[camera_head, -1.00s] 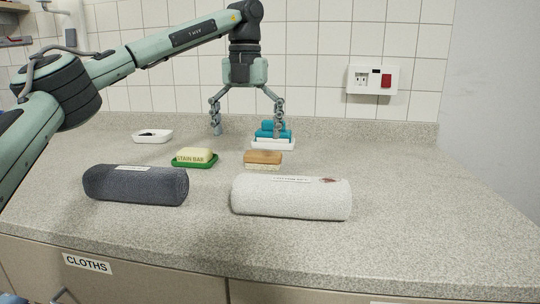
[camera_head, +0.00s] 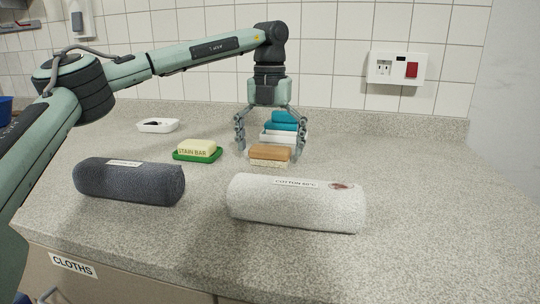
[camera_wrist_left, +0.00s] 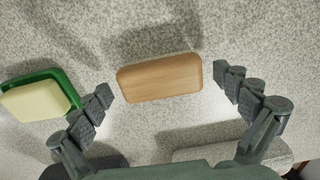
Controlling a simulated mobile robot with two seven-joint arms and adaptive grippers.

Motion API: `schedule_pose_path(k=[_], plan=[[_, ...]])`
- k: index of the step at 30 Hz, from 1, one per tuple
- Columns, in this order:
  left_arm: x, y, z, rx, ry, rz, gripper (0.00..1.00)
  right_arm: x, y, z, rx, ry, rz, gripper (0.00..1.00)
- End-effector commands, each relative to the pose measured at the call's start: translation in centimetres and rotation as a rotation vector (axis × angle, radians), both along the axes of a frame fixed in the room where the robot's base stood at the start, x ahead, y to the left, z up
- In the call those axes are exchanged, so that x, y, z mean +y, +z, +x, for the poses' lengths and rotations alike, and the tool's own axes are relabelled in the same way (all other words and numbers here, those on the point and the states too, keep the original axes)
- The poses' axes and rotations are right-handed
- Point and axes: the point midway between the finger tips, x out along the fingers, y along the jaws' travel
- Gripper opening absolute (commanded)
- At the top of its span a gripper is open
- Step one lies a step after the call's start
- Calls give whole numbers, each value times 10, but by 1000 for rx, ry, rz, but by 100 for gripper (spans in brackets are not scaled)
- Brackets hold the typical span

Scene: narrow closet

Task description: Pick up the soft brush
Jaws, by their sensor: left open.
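The soft brush (camera_head: 270,153) has a wooden back and pale bristles and lies on the counter behind the white rolled towel. In the left wrist view its wooden back (camera_wrist_left: 160,77) faces up, between the two spread fingers and touching neither. My left gripper (camera_head: 270,155) points down over the brush, open and empty. Its fingers also show in the left wrist view (camera_wrist_left: 162,90). My right gripper is not in view.
A stain bar (camera_head: 197,148) on a green dish (camera_head: 210,160) lies left of the brush. Close behind the gripper is a white tray (camera_head: 298,137) with teal items (camera_head: 284,118). A grey towel roll (camera_head: 130,182) and a white towel roll (camera_head: 296,203) lie in front. The counter's right side is clear.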

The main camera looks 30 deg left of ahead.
Motion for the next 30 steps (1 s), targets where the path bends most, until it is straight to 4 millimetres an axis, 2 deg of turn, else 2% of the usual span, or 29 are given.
schedule_pose_path(k=[8, 18, 21, 30], plan=[[0, -4, 0, -1, 0, -1, 100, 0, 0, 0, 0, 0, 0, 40], [0, -4, 0, -1, 0, -1, 59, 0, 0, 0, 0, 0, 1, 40], [0, -4, 0, -1, 0, -1, 49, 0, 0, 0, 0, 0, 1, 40], [0, 0, 0, -2, 0, 0, 49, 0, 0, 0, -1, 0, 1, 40]])
